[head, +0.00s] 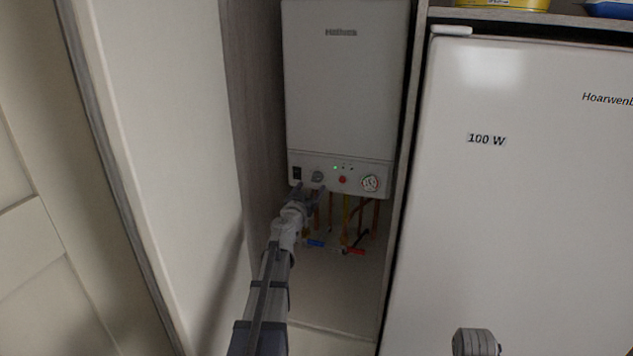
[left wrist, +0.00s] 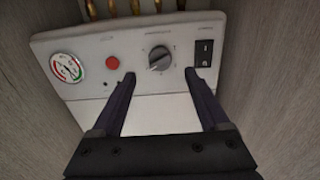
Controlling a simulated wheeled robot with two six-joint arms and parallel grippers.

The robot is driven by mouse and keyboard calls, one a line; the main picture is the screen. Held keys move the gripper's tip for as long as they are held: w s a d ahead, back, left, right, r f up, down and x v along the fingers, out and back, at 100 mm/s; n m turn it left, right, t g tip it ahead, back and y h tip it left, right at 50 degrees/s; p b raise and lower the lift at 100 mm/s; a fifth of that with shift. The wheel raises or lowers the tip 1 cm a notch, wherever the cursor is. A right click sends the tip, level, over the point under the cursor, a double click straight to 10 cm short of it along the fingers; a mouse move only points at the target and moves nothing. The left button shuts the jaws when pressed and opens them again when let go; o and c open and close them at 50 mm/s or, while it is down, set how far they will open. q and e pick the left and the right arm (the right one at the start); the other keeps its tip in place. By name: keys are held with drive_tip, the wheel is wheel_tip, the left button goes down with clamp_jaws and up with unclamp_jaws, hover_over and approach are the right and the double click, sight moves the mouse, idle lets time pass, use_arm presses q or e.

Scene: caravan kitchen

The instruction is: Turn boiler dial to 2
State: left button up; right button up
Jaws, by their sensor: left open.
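The white boiler (head: 345,80) hangs in a narrow recess, with its control panel along the bottom. The grey dial (head: 317,177) sits on the panel between a black switch and a red button. In the left wrist view the dial (left wrist: 159,58) is upside down, with a pale pointer line; its numbers are too small to read. My left gripper (head: 309,189) is open just in front of and below the dial. In the left wrist view its fingertips (left wrist: 160,73) stand to either side of the dial, seemingly apart from it.
The panel also has a black switch (left wrist: 203,53), a red button (left wrist: 112,63) and a round gauge (left wrist: 67,68). Copper pipes with blue and red valves (head: 335,247) run below. A white fridge (head: 520,190) stands right; a pale wall panel (head: 165,150) closes in on the left.

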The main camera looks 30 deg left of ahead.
sight(316, 180)
use_arm(q)
drive_tip(key=x, duration=0.6)
drive_tip(key=shift+d, duration=0.1)
clamp_jaws()
idle(0.4)
